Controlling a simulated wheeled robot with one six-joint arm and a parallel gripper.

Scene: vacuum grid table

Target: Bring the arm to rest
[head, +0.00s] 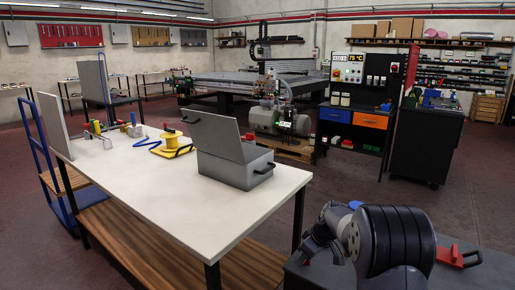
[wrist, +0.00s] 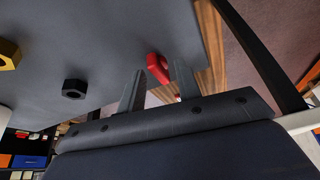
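My arm (head: 390,240) is folded low at the bottom right of the head view. Its gripper fingers cannot be made out there. In the wrist view my gripper (wrist: 158,67) has its two grey fingers apart, with a clear gap between them. A red curved piece (wrist: 157,68) shows in line with this gap, at the edge of a grey surface (wrist: 110,35). It looks to lie beyond the fingertips, and I see no finger closed on it.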

